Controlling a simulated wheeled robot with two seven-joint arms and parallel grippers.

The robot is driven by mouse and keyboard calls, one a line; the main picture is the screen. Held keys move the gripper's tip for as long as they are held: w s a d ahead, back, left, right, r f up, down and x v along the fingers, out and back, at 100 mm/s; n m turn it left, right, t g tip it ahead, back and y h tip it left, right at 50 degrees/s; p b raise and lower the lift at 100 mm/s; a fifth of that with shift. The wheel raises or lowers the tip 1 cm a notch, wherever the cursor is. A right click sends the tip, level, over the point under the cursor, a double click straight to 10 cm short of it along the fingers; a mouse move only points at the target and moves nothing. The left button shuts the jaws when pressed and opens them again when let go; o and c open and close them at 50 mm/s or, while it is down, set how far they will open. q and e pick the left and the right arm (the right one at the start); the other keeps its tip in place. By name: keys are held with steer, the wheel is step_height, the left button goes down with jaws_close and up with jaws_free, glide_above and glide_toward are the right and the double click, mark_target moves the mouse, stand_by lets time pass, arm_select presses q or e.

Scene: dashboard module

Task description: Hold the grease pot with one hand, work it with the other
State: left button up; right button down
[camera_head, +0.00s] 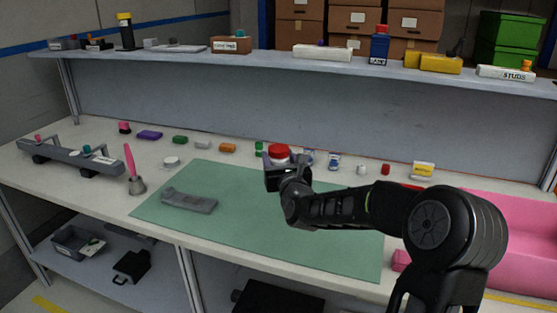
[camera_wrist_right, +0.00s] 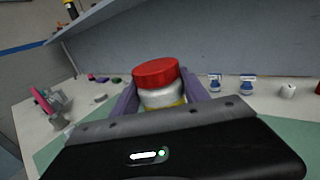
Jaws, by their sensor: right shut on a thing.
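The grease pot (camera_head: 279,150) has a red lid and a pale body; in the right wrist view the pot (camera_wrist_right: 158,83) also shows a yellow band low on its body. My right gripper (camera_head: 280,166) is shut on the pot, with a finger on each side of its body in the right wrist view. The pot looks upright, over the far part of the green mat (camera_head: 270,225). The lower part of the pot is hidden by the gripper. The red lid sits on top of it. My left gripper is not in view.
A grey bracket (camera_head: 189,200) lies on the mat. A cup with a pink-handled tool (camera_head: 136,183) stands left of it. Several small blocks and containers line the back of the bench. A pink bin (camera_head: 510,235) stands at right. A loaded shelf (camera_head: 270,62) runs above.

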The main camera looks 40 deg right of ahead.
steer(key=c, duration=1.1)
jaws_free()
steer(key=shift+c, duration=0.2)
jaws_close()
